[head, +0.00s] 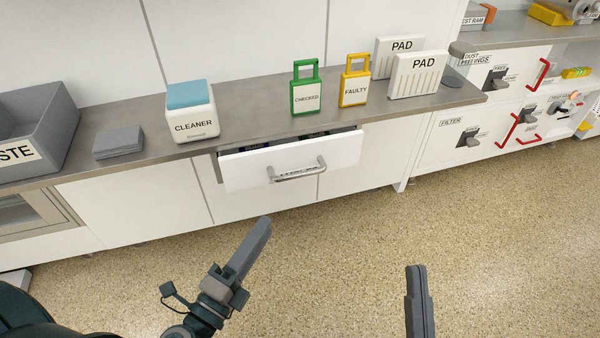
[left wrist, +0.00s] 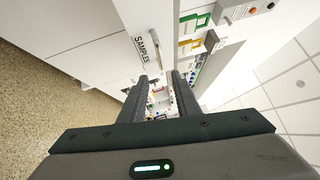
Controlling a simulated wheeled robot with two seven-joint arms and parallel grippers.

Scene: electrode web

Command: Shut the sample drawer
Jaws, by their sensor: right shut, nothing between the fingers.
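The sample drawer (head: 240,172) stands partly open under the grey counter, its white front pulled out from the cabinet and dark contents just visible inside. Its metal handle (head: 297,171) covers most of the label in the head view. My right gripper (head: 416,268) is shut and empty, lower right, away from the drawer.
On the counter (head: 225,140) stand a grey waste bin (head: 60,115), a grey block (head: 118,142), a cleaner box (head: 193,125), a green CHECKED tag (head: 306,98), a yellow FAULTY tag (head: 354,90) and white PAD boxes (head: 418,78). The floor before the drawer is clear.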

